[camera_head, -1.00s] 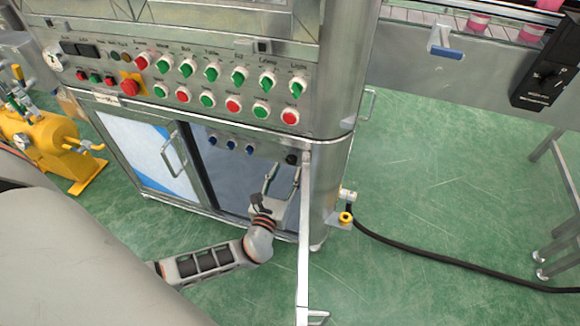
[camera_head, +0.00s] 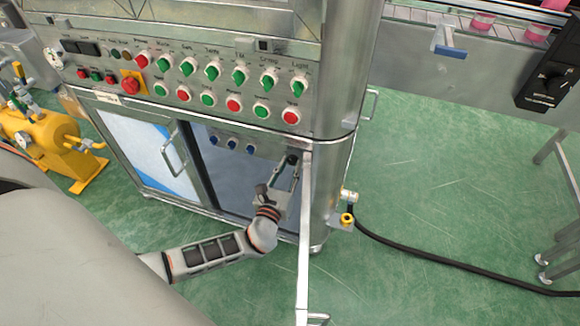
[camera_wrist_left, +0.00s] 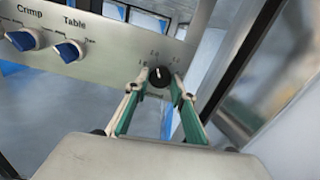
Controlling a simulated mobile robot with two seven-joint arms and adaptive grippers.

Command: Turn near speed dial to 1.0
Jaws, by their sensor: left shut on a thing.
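The near speed dial is a small black knob (camera_wrist_left: 159,76) on the grey panel inside the open cabinet, with a pale mark on its face. Its printed scale is too small to read surely. It also shows as a dark spot in the head view (camera_head: 292,159). My left gripper (camera_wrist_left: 157,82) has a fingertip on each side of the knob and is shut on it. In the head view my left gripper (camera_head: 285,172) reaches up from below, inside the cabinet's open right side. My right gripper is not in view.
Blue knobs labelled Crimp (camera_wrist_left: 24,40) and Table (camera_wrist_left: 68,51) sit left of the dial. The open cabinet door (camera_head: 305,235) stands close to the right of my left gripper. Green and red switches (camera_head: 212,72) line the panel above. A black cable (camera_head: 430,257) lies on the floor.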

